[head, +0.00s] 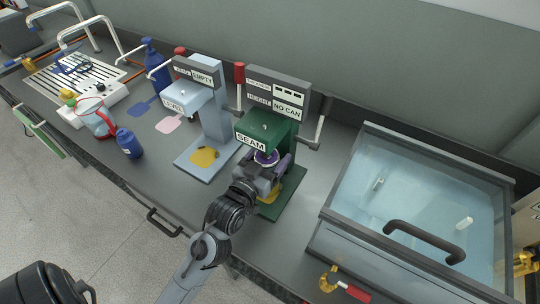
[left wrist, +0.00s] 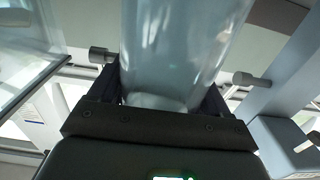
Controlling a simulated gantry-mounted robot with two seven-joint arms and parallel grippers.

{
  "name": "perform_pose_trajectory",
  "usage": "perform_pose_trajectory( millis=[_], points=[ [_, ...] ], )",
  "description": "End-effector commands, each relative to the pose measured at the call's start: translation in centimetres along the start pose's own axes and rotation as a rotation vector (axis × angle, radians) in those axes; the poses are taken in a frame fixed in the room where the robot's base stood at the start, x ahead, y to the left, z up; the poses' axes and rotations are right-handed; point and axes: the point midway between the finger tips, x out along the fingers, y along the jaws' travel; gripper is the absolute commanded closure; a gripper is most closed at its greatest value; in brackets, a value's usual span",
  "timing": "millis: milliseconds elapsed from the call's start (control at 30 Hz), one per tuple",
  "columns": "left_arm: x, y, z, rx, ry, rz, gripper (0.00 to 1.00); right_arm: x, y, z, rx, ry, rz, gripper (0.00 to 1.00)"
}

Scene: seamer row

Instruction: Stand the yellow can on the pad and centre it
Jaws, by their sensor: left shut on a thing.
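My left gripper (head: 265,178) reaches in from below to the green seamer (head: 268,130), under its head marked SEAM. In the left wrist view the jaws (left wrist: 160,95) are shut on a smooth, pale grey-blue cylinder, the can (left wrist: 180,45); no yellow shows on it there. In the head view the can is mostly hidden by my gripper and the seamer head. A purple round part (head: 266,158) shows just under the head. A yellow patch (head: 270,196) shows low by the green base; I cannot tell whether the can touches the pad. My right gripper is out of view.
The seamer's display reads NO CAN. A pale blue machine (head: 213,115) with a yellow disc (head: 204,157) on its base stands to the left. A glass-lidded tank (head: 410,200) stands right.

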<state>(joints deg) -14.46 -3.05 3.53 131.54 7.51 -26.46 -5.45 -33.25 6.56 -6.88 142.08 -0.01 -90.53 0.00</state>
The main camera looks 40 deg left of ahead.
Motion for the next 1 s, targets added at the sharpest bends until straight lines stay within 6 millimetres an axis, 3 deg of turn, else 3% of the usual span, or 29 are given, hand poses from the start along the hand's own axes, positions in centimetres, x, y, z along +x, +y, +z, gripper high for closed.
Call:
perform_pose_trajectory(
  millis=[33, 100, 133, 267, 667, 1000],
  points=[
    [0.0, 0.0, 0.0, 0.0, 0.0, 0.0, 0.66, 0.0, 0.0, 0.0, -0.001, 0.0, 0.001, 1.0],
    [0.0, 0.0, 0.0, 0.0, 0.0, 0.0, 0.77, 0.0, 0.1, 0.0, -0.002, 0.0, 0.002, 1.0],
    [0.0, 0.0, 0.0, 0.0, 0.0, 0.0, 0.2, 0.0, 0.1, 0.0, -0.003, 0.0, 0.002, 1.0],
    [0.0, 0.0, 0.0, 0.0, 0.0, 0.0, 0.0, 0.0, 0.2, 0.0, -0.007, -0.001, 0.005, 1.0],
    [-0.8, 0.0, 0.0, 0.0, -0.001, 0.0, 0.0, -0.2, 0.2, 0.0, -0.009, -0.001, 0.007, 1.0],
    [-5.7, 0.0, 0.0, -0.001, -0.004, -0.001, 0.0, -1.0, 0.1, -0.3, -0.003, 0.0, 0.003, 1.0]
  ],
)
